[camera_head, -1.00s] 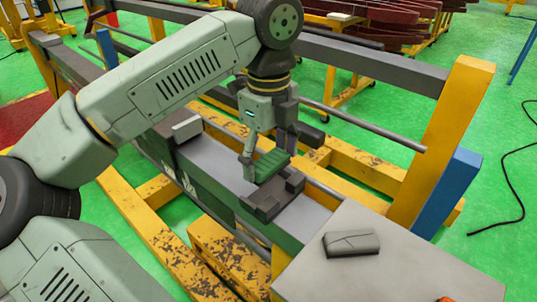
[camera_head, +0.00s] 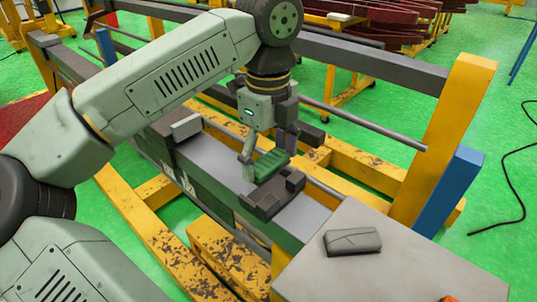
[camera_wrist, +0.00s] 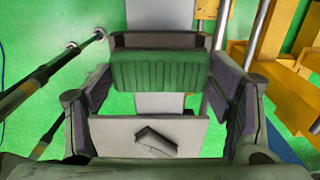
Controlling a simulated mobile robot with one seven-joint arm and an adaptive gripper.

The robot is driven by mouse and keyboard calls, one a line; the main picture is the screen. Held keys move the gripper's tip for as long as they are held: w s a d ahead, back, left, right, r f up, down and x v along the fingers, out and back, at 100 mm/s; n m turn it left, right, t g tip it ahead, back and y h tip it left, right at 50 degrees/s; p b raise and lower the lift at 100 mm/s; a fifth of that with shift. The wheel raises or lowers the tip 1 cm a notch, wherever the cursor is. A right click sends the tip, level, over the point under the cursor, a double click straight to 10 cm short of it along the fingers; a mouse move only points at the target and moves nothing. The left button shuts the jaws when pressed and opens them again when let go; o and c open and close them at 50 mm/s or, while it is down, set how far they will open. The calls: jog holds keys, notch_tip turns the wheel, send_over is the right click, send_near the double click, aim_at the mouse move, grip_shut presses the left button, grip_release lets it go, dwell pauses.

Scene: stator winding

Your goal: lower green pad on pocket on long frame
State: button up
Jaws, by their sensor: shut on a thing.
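The green ribbed pad (camera_head: 270,163) is held in my gripper (camera_head: 268,160), just above the dark grey pocket (camera_head: 268,198) on the long frame (camera_head: 222,158). The pad looks slightly apart from the pocket, but its underside is hidden. In the wrist view the pad (camera_wrist: 158,72) spans between my two gripper fingers (camera_wrist: 158,88), which are shut on its ends. The long frame has a grey top and a dark green side. In the wrist view the pad hides much of the pocket.
A grey table (camera_head: 390,265) with a dark grey block (camera_head: 351,241) stands at the front right. Another grey block (camera_head: 186,127) sits farther along the long frame. Yellow beams (camera_head: 215,255), a yellow post (camera_head: 440,140) and a metal rod (camera_head: 370,127) surround the work area.

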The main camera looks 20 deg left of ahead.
aim_at(268, 160)
jog(key=shift+f+b, duration=1.45)
jog(key=shift+f, duration=0.15)
jog(key=shift+f+b, duration=0.8)
jog(key=shift+f, duration=0.1)
jog(key=o, duration=1.3)
jog(key=shift+c, duration=0.2)
jog(key=shift+o, duration=0.2)
jog(key=shift+r+p, duration=2.75)
jog(key=shift+r, duration=1.8)
